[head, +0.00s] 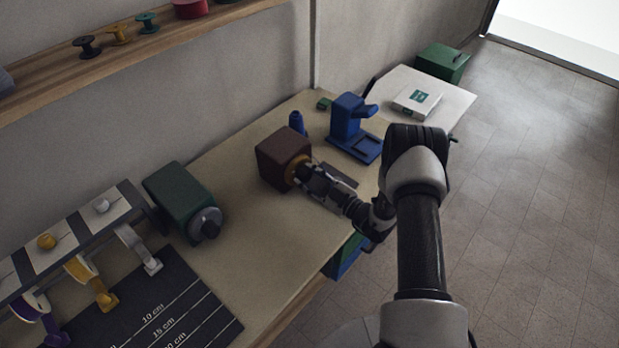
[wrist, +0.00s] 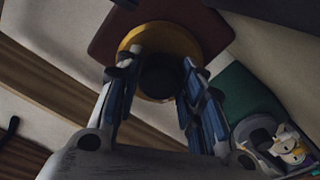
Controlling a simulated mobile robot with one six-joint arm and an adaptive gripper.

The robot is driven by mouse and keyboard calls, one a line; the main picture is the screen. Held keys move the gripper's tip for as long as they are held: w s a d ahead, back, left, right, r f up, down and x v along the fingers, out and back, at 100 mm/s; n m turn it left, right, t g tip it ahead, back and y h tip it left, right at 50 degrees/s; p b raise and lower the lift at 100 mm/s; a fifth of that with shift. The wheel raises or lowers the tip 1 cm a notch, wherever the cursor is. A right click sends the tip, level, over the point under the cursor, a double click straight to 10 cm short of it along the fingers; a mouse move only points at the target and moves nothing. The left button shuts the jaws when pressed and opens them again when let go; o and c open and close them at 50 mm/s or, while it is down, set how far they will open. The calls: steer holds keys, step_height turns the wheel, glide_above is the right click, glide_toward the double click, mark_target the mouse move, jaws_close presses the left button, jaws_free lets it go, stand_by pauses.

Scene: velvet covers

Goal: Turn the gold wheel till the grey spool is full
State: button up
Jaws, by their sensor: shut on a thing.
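The gold wheel (head: 290,173) sits on the front face of a brown box (head: 280,152) on the bench. My gripper (head: 306,174) is at the wheel. A round grey part, perhaps the grey spool (head: 206,221), is on the end of a green box (head: 180,196) to the left. It also shows in the wrist view (wrist: 252,131). I cannot tell how full it is.
A blue press-like device (head: 350,120) and a small blue spool (head: 297,122) stand behind my gripper. A ribbon rack (head: 75,240) and a dark measuring mat (head: 165,305) are at left. A shelf (head: 150,45) holds several spools. The bench between the boxes is clear.

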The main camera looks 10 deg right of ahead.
stand_by(0.3)
steer(key=o, duration=1.1)
steer(key=shift+c, duration=0.2)
steer(key=v, duration=1.2)
